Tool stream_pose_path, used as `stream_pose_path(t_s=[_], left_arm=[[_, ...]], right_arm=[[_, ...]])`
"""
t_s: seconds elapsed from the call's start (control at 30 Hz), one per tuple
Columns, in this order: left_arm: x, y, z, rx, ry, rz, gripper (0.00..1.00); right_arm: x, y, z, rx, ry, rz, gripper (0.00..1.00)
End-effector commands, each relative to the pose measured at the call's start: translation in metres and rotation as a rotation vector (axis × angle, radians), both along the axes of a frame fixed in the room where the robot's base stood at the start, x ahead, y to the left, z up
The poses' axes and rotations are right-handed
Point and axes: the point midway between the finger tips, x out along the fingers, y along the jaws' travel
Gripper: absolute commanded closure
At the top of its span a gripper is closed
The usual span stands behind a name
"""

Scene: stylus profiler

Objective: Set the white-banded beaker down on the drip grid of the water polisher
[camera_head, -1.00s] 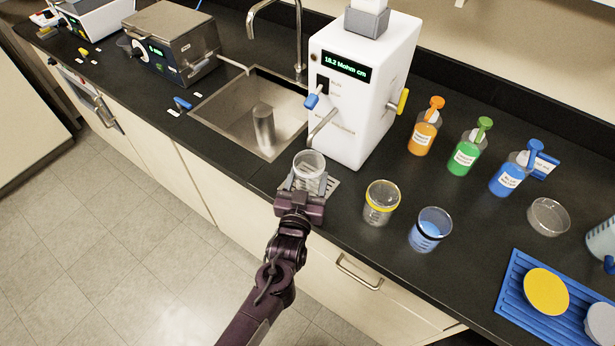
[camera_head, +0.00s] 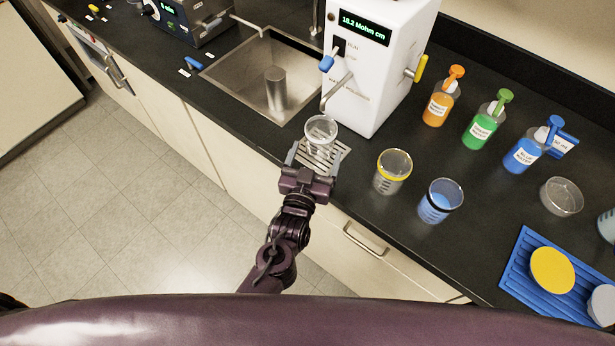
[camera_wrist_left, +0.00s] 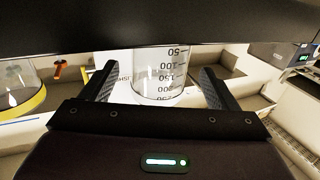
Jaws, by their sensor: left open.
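The white-banded beaker (camera_head: 321,131), clear with a pale rim, stands upright on the drip grid (camera_head: 338,157) below the spout of the white water polisher (camera_head: 374,75). My left gripper (camera_head: 312,156) is open at the near side of the grid, its fingers apart and the beaker just beyond them. In the left wrist view the beaker (camera_wrist_left: 158,78), with printed volume marks, shows between the two spread fingers of the left gripper (camera_wrist_left: 158,85), with gaps on both sides. My right gripper is not in view.
A yellow-banded beaker (camera_head: 392,172) and a beaker of blue liquid (camera_head: 439,201) stand to the right of the grid. Orange, green and blue pump bottles (camera_head: 482,125) stand behind. The sink (camera_head: 262,88) is to the left. The counter's front edge runs beneath my arm.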

Motion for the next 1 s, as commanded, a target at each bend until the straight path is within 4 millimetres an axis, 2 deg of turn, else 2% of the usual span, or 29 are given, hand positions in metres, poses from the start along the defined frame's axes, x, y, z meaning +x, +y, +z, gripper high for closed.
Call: stream_pose_path(t_s=[0.03, 0.2, 0.4, 0.57, 1.0], left_arm=[[-0.013, 0.003, -0.005, 0.002, 0.003, -0.001, 0.18], [-0.048, 0.012, -0.004, 0.001, 0.003, 0.000, 0.18], [-0.075, 0.018, -0.002, 0.000, 0.002, -0.001, 0.18], [-0.082, 0.019, 0.000, 0.000, 0.001, 0.000, 0.18], [-0.082, 0.020, 0.000, 0.000, 0.000, 0.000, 0.18]], right_arm=[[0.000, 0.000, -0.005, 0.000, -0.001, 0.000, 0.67], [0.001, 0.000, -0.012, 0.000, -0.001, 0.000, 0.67], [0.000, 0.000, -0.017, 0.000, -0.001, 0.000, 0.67], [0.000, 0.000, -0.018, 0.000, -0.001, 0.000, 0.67], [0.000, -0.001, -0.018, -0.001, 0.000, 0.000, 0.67]])
